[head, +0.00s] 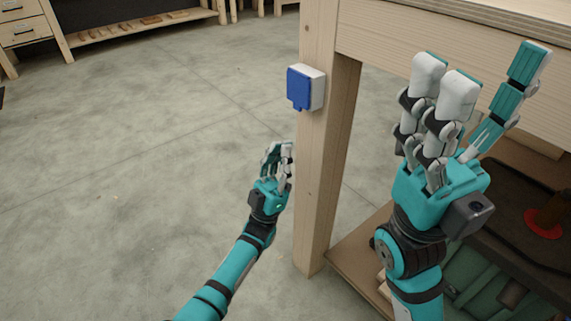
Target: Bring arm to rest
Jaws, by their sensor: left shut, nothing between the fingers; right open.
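My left arm comes in from the bottom left, and its gripper (278,158) is shut and empty. It is low, just left of the wooden table leg (322,190), below the blue and white box on that leg. I cannot tell whether it touches the leg. My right gripper (490,75) is large and near on the right. Its fingers point up and are spread open, with nothing between them. It is in front of the wooden table's side panel (390,38).
The blue and white box (305,88) is fixed to the table leg. A lower shelf (350,262) holds a green case (480,285) and a dark item with a red-orange disc (543,224). Wooden drawers (22,30) stand at the back left. The grey concrete floor (130,150) at left is clear.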

